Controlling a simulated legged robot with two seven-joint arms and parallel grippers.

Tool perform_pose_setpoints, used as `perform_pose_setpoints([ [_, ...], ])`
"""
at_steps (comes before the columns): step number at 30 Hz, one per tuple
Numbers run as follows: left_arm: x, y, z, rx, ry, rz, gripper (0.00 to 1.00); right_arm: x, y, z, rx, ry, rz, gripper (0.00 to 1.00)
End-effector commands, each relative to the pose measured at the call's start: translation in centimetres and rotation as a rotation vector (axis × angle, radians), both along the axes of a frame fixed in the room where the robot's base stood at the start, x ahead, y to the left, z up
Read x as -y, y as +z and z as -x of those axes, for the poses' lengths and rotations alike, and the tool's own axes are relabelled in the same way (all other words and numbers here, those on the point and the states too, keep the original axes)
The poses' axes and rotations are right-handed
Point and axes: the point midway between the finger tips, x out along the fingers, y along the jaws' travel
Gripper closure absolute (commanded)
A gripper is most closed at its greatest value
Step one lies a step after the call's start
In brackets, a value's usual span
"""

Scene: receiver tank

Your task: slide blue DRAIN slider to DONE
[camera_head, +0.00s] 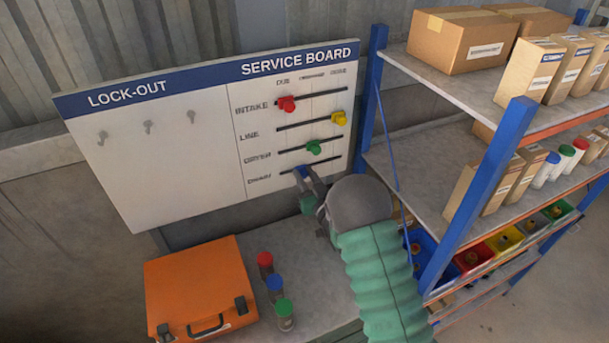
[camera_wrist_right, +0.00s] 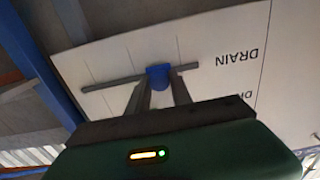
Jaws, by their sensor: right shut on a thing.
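The blue DRAIN slider (camera_head: 301,171) sits on the lowest rail of the service board (camera_head: 294,68). In the right wrist view the blue slider (camera_wrist_right: 158,76) is between the fingertips of my right gripper (camera_wrist_right: 160,84). The rail (camera_wrist_right: 100,86) runs to both sides, with more of it away from the upside-down DRAIN label (camera_wrist_right: 242,58). The slider stands between the column line nearest the label and the middle one. My left gripper is not in view.
Red (camera_head: 287,104), yellow (camera_head: 339,118) and green (camera_head: 314,147) sliders sit on the rails above. A blue shelf post (camera_head: 370,95) stands close to the board's right edge. An orange case (camera_head: 195,285) and capped canisters (camera_head: 275,288) stand on the bench below.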

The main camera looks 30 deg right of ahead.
Motion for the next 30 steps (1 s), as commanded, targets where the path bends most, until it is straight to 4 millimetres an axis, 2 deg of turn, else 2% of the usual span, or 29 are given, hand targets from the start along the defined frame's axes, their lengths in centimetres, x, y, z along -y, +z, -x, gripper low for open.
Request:
perform_pose_setpoints([
  [1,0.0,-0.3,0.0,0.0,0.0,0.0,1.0,0.4,0.8,-0.4,0.023,0.001,0.001,1.0],
  [5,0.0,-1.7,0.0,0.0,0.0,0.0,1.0,2.9,0.5,-0.3,0.026,-0.001,0.003,1.0],
  [9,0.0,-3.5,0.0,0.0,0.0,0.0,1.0,6.9,0.4,0.0,0.026,-0.002,0.004,1.0],
  [15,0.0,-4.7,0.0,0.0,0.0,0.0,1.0,10.9,0.6,0.3,0.023,0.003,0.002,1.0],
  [20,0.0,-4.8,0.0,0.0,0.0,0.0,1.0,11.9,0.9,0.3,0.021,0.003,0.002,1.0],
  [27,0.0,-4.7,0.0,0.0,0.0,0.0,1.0,12.0,1.0,0.3,0.021,0.001,0.003,1.0],
  [28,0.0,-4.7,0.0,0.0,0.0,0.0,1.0,12.0,1.0,0.3,0.021,0.001,0.003,0.71],
  [30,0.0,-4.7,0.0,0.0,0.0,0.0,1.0,11.9,1.0,0.3,0.022,0.001,0.003,0.62],
])
